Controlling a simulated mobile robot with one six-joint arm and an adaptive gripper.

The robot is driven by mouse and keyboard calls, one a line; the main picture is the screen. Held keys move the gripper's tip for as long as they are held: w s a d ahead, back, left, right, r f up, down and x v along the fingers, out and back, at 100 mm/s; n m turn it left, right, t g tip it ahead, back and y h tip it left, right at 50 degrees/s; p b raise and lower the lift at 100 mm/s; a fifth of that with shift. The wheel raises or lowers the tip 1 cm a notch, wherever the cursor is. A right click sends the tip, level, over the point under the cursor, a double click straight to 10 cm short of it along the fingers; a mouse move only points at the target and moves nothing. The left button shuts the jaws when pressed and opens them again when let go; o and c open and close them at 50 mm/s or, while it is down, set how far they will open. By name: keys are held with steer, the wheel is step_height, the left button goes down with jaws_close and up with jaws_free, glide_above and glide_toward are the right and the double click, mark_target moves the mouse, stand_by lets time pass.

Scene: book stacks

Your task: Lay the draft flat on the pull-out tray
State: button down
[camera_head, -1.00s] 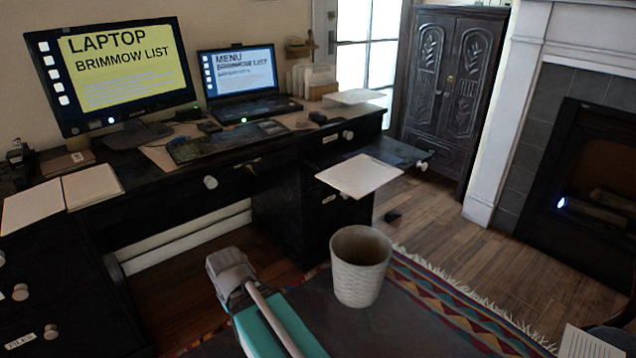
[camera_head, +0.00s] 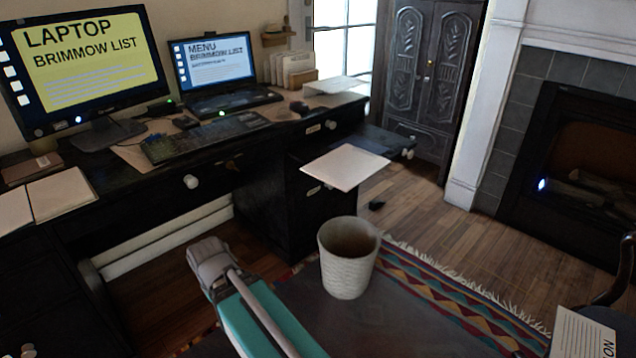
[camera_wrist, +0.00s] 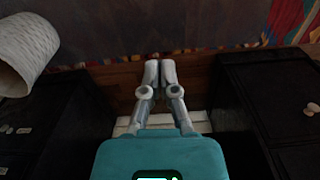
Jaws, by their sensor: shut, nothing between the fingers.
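No paper is clearly marked as the draft. A pale flat sheet or board (camera_head: 346,167) juts out level at the right end of the desk. I cannot tell whether it is loose paper or a pale board. A dark slab (camera_head: 372,139) with a knob sticks out behind it and may be the pull-out tray. A printed page (camera_head: 583,333), partly cut off, shows at the lower right. In the wrist view, my gripper (camera_wrist: 160,68) is shut and empty, pointing towards the floor between the dark drawer units.
A white woven wastebasket (camera_head: 347,275) stands on the patterned rug (camera_head: 440,300), right of my arm. The dark desk (camera_head: 150,195) holds a monitor (camera_head: 85,65), a laptop (camera_head: 212,65) and an open folder (camera_head: 60,193). Wood floor (camera_head: 450,240) is clear towards the fireplace.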

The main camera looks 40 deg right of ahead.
steer(key=w+d+r+m+h+p, duration=0.2)
steer(key=w+d+r+m+p, duration=0.2)
steer(key=d, duration=0.7)
steer(key=w+d+r+m+h+p, duration=0.2)
steer(key=w+d+r+m+p, duration=0.3)
steer(key=d, duration=0.7)
steer(key=w+d+r+m+h+p, duration=0.2)
steer(key=w+d+r+m+p, duration=0.3)
steer(key=d+r+m+p, duration=0.3)
steer(key=d+r, duration=0.3)
steer(key=d, duration=0.1)
steer(key=shift+w, duration=0.25)
steer(key=shift+d+f, duration=0.15)
steer(key=shift+f, duration=0.05)
steer(key=d+f+b, duration=0.8)
steer(key=d, duration=0.1)
steer(key=shift+w+t, duration=0.3)
steer(key=shift+w, duration=0.05)
steer(key=shift+f, duration=0.1)
